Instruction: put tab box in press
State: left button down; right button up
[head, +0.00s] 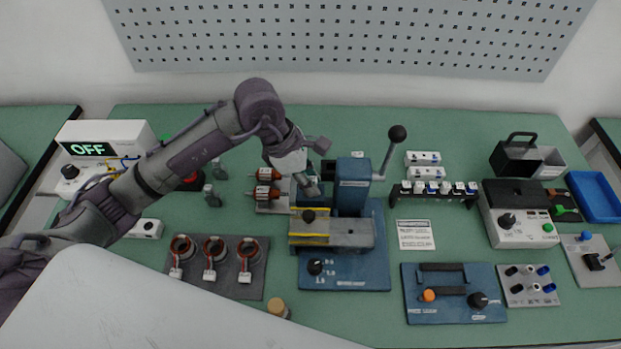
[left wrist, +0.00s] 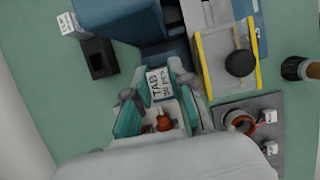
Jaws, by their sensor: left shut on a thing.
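The press (head: 352,185) is a blue machine with a lever and a black ball knob, standing mid-table on a blue base. Its blue body also shows at the top of the left wrist view (left wrist: 120,18). My left gripper (head: 311,188) is shut on the tab box, close against the left side of the press. In the left wrist view the tab box (left wrist: 159,84) shows a white label reading TAB between the fingers (left wrist: 157,92). Most of the box is hidden by the gripper in the head view. I cannot tell whether it touches the press. My right gripper is out of view.
A grey plate with yellow edges (head: 331,241) lies in front of the press. Three stators (head: 213,247) sit on a dark mat at front left. A black connector rack (head: 434,194) stands to the right.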

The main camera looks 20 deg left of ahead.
pick_arm(q)
jog(key=shift+f, duration=0.25)
jog(key=c, duration=0.9)
grip_release()
jog(key=shift+c, duration=0.2)
jog(key=v, duration=1.2)
